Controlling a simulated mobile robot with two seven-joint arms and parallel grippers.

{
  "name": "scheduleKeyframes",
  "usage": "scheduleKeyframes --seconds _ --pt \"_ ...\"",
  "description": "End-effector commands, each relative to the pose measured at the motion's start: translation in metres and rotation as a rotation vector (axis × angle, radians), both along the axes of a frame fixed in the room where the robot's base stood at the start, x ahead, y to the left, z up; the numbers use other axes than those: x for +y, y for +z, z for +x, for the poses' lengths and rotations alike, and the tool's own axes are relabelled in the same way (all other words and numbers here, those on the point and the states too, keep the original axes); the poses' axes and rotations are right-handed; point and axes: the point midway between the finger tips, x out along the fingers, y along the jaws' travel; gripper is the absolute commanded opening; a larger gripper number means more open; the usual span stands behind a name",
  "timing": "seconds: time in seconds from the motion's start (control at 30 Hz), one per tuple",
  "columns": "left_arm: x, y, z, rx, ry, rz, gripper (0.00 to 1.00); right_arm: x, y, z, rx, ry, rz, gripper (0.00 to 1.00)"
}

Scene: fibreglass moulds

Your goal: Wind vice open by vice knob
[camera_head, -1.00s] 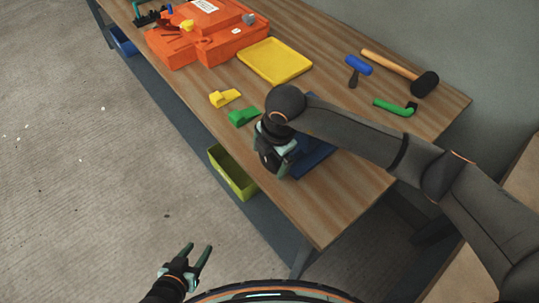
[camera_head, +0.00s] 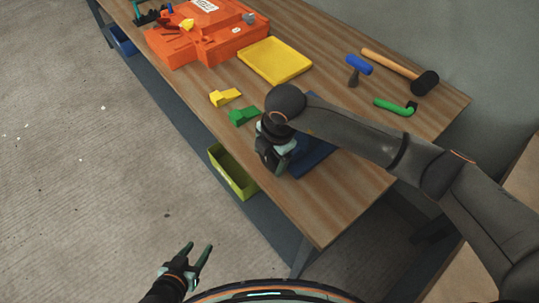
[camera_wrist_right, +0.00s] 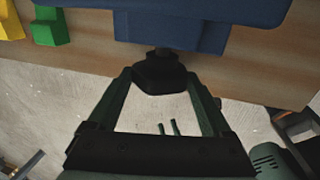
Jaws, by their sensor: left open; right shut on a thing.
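The blue vice (camera_head: 314,153) is at the near edge of the wooden bench, largely hidden by my right arm in the head view. In the right wrist view its blue body (camera_wrist_right: 180,32) spans the top. The black vice knob (camera_wrist_right: 160,74) sticks out from it on a short shaft. My right gripper (camera_wrist_right: 158,80) has its two fingers on either side of the knob and is shut on it. In the head view my right gripper (camera_head: 274,160) hides the knob. My left gripper (camera_head: 198,248) is open and empty over the floor, away from the bench.
A green wedge (camera_head: 243,116) and a yellow wedge (camera_head: 225,97) lie close to my right gripper. A yellow tray (camera_head: 275,61), an orange mould (camera_head: 215,40), a blue-headed tool (camera_head: 358,65), a mallet (camera_head: 424,83) and a green tool (camera_head: 395,107) lie farther off. A yellow-green bin (camera_head: 232,172) sits below.

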Motion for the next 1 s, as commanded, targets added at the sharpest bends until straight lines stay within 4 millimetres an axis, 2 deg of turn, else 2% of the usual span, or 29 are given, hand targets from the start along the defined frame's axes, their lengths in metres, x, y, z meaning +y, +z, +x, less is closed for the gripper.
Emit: scheduleKeyframes --seconds 0.47,1.0 --pt "0.000 -0.002 0.000 0.000 0.000 0.000 0.50 0.003 0.002 0.005 0.158 -0.002 -0.117 0.28" --pt "0.000 -0.038 0.000 0.001 0.000 0.000 0.50 0.006 -0.002 0.009 0.413 -0.003 -0.302 0.28"
